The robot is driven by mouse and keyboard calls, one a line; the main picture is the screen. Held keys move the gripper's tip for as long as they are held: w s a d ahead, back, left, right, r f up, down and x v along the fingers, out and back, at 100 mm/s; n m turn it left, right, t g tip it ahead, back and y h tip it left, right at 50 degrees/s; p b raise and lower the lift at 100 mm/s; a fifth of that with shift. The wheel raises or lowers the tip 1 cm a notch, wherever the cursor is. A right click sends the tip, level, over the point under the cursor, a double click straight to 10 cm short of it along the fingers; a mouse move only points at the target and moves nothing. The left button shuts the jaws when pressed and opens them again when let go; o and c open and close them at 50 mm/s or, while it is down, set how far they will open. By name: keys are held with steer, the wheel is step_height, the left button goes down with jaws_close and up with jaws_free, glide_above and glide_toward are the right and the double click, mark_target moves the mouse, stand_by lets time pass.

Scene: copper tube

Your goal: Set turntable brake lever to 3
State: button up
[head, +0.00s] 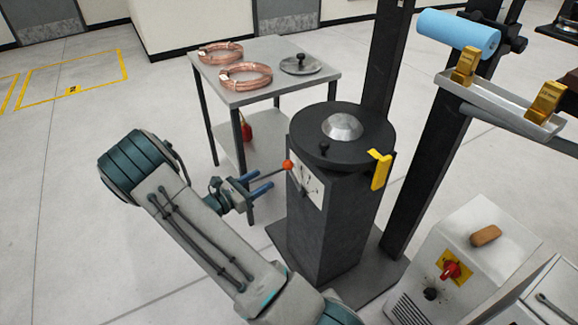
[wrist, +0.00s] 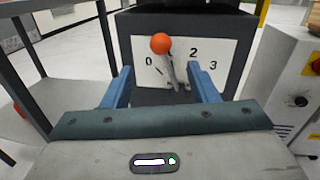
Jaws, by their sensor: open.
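The turntable brake lever has an orange ball knob (head: 288,165) and sits on a white scale plate (head: 308,187) on the front of the dark turntable pedestal (head: 325,235). In the wrist view the knob (wrist: 161,43) leans up and slightly left, between the marks 0 and 2. It hides the scale where a 1 would be; the 3 is at the right. My gripper (head: 266,178) is open, with its blue fingers pointing at the plate. In the wrist view the lever shows between the fingers (wrist: 160,75), apparently ahead of the tips; whether they touch it cannot be told.
A grey table (head: 240,92) with copper coils (head: 246,75) stands behind and left of the pedestal. A yellow bracket (head: 380,170) sticks out at the turntable's right. A control box (head: 470,250) with a red knob is at right. Floor at left is clear.

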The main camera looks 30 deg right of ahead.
mark_target(288, 164)
steer(key=d, duration=0.7)
steer(key=w+d, duration=0.1)
steer(key=d, duration=0.3)
steer(key=shift+d, duration=0.35)
steer(key=shift+c, duration=0.3)
